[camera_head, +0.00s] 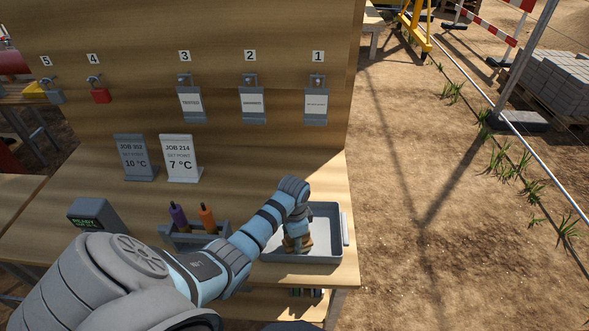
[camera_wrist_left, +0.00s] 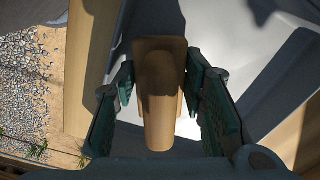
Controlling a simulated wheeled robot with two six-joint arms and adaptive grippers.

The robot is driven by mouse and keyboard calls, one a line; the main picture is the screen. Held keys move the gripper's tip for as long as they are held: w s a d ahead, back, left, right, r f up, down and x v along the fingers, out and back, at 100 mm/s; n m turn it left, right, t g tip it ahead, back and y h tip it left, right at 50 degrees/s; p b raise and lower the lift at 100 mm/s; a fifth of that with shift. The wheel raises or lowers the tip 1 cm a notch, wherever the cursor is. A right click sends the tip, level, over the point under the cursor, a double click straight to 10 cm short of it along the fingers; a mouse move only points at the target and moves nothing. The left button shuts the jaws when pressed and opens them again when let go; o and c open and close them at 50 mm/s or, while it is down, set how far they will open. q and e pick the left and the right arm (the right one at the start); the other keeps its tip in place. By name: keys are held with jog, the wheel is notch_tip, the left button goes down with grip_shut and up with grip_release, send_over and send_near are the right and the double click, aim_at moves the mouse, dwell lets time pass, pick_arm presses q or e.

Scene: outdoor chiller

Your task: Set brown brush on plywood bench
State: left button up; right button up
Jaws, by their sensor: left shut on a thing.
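The brown brush (camera_wrist_left: 160,95) is between the fingers of my left gripper (camera_wrist_left: 163,85) in the left wrist view, its tan handle towards the camera. My left gripper (camera_head: 296,236) is shut on it, over or in the grey tray in the head view. The brush is mostly hidden there; a brown part (camera_head: 291,244) shows below the fingers. I cannot tell whether the brush touches the tray floor. The plywood bench (camera_head: 225,187) is under the tray. My right gripper is not in view.
The grey tray (camera_head: 346,231) stands at the bench's right end. A grey holder (camera_head: 181,238) with purple and orange tools stands left of it. Two job signs (camera_head: 182,158) and a dark display box (camera_head: 94,215) are further left. Tags and padlocks hang on the back panel. Bare bench lies between signs and tray.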

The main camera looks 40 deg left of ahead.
pick_arm(q)
jog(key=shift+f, duration=0.1)
jog(key=o, duration=1.2)
notch_tip(320, 180, up, 12)
jog(key=shift+f, duration=0.1)
